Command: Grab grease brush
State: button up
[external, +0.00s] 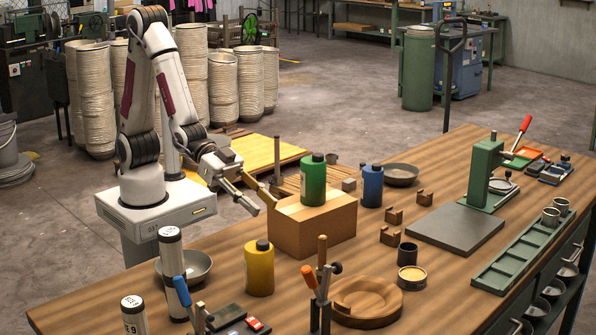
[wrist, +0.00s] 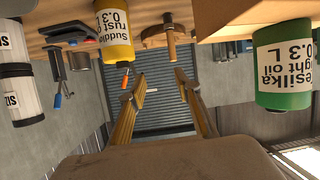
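My gripper (external: 260,201) is open and empty, left of the cardboard box at the table's far-left edge. Its two yellowish fingers stand wide apart in the wrist view (wrist: 157,94), with nothing between them. I cannot tell for sure which tool is the grease brush. A tool with an orange handle (external: 309,277) stands upright at the table's front, beside a wooden-handled one (external: 322,251). A blue-handled tool (external: 182,291) stands farther left. The wrist view is upside down; an orange tip (wrist: 125,79) shows near the yellow bottle and a blue handle (wrist: 58,101) at left.
The cardboard box (external: 318,228) carries a green bottle (external: 313,182) close to my gripper. A yellow bottle (external: 259,270), white cylinders (external: 172,270) and a metal bowl (external: 198,266) stand nearby. A round wooden block (external: 367,302) lies right of the upright tools.

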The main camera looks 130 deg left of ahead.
notch_tip(320, 180, down, 6)
jog(key=w+a+t+y, duration=0.1)
jog(key=w+t, duration=0.2)
jog(key=t, duration=0.1)
jog(key=shift+a, duration=0.35)
jog(key=shift+f, duration=0.1)
dwell(0.5)
jog(key=w+a, duration=0.1)
jog(key=w, duration=0.5)
jog(key=shift+w, duration=0.35)
dwell(0.3)
